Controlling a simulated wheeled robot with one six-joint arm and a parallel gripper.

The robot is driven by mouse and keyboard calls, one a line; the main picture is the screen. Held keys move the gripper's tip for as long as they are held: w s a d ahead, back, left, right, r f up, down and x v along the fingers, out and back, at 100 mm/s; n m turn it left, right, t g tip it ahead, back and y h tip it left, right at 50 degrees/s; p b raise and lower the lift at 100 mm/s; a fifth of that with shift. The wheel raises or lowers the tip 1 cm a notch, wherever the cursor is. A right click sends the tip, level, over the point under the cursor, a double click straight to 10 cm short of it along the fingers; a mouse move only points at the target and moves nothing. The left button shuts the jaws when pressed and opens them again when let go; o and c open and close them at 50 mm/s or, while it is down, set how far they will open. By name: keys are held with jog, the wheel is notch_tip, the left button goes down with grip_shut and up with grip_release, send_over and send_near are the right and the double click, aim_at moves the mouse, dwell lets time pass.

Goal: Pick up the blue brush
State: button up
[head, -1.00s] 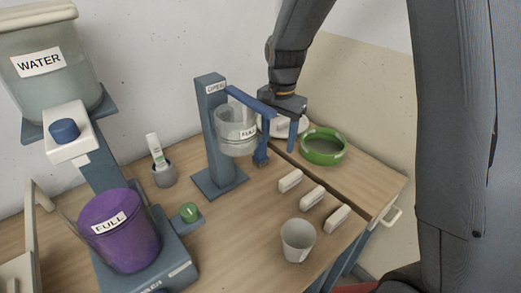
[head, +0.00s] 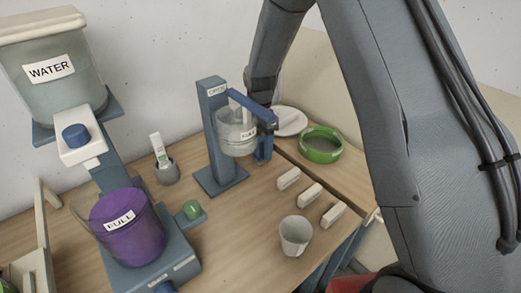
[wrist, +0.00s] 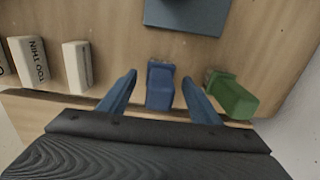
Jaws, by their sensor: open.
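The blue brush (wrist: 160,88) shows in the wrist view as a short, blocky blue shape between the two blue fingers of my gripper (wrist: 159,77). The fingers are open, with a gap on each side of it. A blue shape (head: 262,149) just right of the stand in the head view looks like the same brush. In the head view my gripper is mostly hidden behind the stand's arm. A similar green object (wrist: 231,96) lies just right of my right finger in the wrist view.
The stand (head: 213,135) with a clear bucket (head: 236,140) is close beside my gripper. Near it are a green bowl (head: 321,147), a white plate (head: 291,120), several white blocks (head: 310,194) and a white cup (head: 296,237). A purple bucket (head: 128,235) stands at the left.

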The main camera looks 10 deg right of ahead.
jog(key=shift+f, duration=0.7)
jog(key=shift+c, duration=0.5)
jog(key=c, duration=1)
jog(key=shift+c, duration=0.2)
notch_tip(320, 180, up, 18)
jog(key=b, duration=0.4)
